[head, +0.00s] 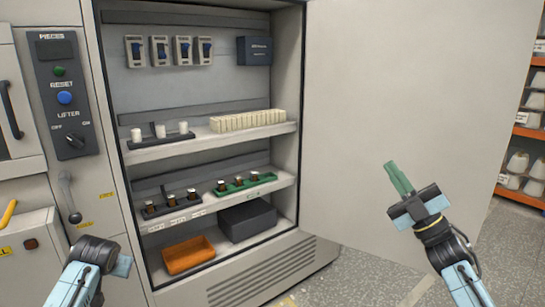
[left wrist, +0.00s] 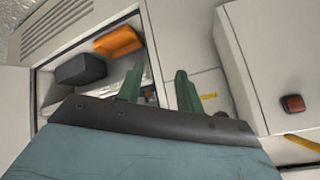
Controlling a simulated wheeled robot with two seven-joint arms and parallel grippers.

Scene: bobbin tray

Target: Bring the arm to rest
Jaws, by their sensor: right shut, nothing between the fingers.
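My right gripper (head: 391,166) is raised at the right of the head view, in front of the cabinet's open door. Its green fingers are together with nothing between them. My left arm comes in at the lower left of the head view, and its fingers do not show there. In the left wrist view my left gripper (left wrist: 160,75) has its two green fingers apart, with nothing seen between them. Both grippers appear clear of the shelves.
The open cabinet holds a green tray (head: 227,190) and a black tray (head: 149,213) with bobbins, an orange bin (head: 189,264) and a dark box (head: 247,223). The large door (head: 400,90) stands open at right. A control panel (head: 62,97) is at left. Grey floor (head: 370,282) is clear.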

